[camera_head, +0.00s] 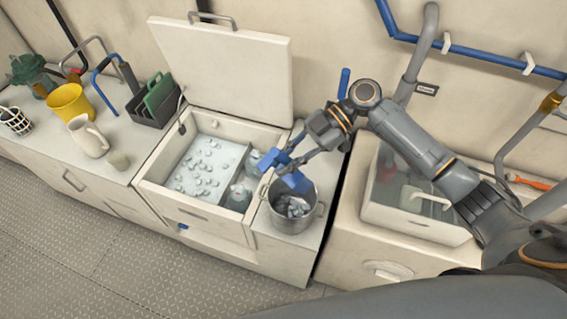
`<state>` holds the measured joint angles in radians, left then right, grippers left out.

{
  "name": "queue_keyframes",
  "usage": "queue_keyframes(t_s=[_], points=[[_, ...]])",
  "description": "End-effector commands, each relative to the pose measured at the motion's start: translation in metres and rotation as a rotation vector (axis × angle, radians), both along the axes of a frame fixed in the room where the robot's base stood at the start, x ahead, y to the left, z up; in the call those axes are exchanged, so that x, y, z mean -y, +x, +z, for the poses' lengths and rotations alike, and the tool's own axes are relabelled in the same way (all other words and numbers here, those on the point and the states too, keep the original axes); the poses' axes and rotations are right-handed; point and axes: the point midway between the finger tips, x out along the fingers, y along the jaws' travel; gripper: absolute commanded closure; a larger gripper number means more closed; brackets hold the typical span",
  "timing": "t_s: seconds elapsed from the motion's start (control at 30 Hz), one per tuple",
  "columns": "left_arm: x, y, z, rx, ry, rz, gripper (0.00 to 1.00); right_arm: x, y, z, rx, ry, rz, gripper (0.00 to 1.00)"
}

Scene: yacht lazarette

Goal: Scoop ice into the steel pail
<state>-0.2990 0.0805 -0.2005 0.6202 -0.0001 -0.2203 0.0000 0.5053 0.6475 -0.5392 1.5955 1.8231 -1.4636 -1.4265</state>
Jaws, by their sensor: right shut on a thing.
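The steel pail (290,224) stands on the counter to the right of the open ice chest, with pale ice pieces (292,206) inside. The ice chest (160,183) has its lid (225,65) raised and holds scattered ice (200,170). My left gripper is out of view.
Bottles (240,195) stand in the chest's right side.

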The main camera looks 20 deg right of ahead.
Motion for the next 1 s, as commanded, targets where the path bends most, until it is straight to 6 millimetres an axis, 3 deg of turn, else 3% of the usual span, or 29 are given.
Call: queue_keyframes(t_s=[0.03,0.7,1.0], points=[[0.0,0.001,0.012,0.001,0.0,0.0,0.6,-0.003,-0.002,0.008,0.015,-0.031,0.003,1.0],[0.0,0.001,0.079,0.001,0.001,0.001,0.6,-0.041,-0.02,0.022,0.186,-0.38,0.002,1.0],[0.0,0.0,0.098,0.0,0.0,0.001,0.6,-0.051,-0.025,0.022,0.235,-0.487,0.0,1.0]])
